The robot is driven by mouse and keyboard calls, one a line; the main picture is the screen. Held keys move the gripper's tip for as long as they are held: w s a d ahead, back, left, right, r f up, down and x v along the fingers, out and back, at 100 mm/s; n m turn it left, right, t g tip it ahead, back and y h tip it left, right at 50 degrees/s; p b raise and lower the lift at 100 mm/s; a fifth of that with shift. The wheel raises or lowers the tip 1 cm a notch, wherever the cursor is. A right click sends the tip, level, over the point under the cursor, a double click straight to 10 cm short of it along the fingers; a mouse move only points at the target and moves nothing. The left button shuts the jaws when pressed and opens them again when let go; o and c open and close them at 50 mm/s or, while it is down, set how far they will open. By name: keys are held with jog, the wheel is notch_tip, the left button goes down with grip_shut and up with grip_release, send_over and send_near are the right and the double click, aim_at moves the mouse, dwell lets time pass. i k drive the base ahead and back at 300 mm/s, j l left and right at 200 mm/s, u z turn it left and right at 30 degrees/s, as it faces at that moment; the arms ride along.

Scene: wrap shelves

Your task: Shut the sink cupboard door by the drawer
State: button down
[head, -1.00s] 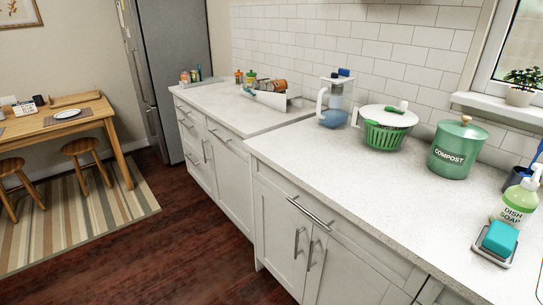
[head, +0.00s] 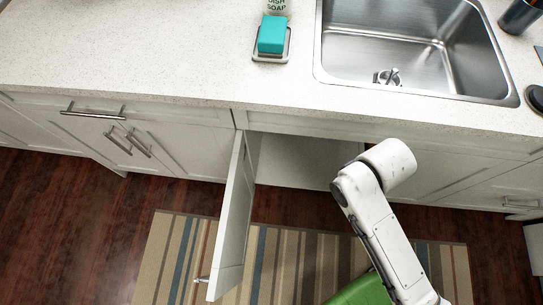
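The sink cupboard door (head: 234,215) stands wide open in the head view, swung out from the cabinet front over the rug. It is hinged on its left side, and its handle (head: 201,280) shows near its lower outer end. The open cupboard (head: 300,160) shows a pale interior to the right of the door. A drawer front (head: 75,107) with a bar handle lies left of the door. My arm reaches up from the bottom right, right of the door and apart from it in the picture. My gripper is not visible.
The steel sink (head: 420,45) is set in the white counter (head: 150,50) above the opening. A teal sponge (head: 271,35) sits in a dish left of the sink. A striped rug (head: 170,255) covers the floor in front. Dark wood floor (head: 70,220) lies clear at left.

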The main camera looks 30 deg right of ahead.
aim_at(229, 262)
jog(key=j+z, duration=0.3)
jog(key=z, duration=0.15)
jog(key=j+z, duration=0.3)
jog(key=z, duration=0.15)
jog(key=j+z, duration=0.3)
jog(key=z, duration=0.15)
jog(key=k+j+z, duration=0.1)
jog(key=j+z, duration=0.15)
jog(key=z, duration=0.2)
jog(key=k+j+z, duration=0.15)
jog(key=z, duration=0.3)
jog(key=k+j+z, duration=0.15)
jog(key=j+z, duration=0.15)
jog(key=z, duration=0.15)
jog(key=k+j+z, duration=0.1)
jog(key=z, duration=0.35)
jog(key=k+j+z, duration=0.15)
jog(key=z, duration=0.25)
jog(key=k+z, duration=0.7)
jog(key=z, duration=0.15)
jog(key=k+z, duration=0.2)
jog(key=k, duration=0.7)
jog(key=k+u, duration=0.75)
jog(key=k+l+u, duration=0.15)
jog(key=u, duration=0.2)
jog(key=k+l+u, duration=0.1)
jog(key=k+u, duration=0.45)
jog(key=u, duration=0.15)
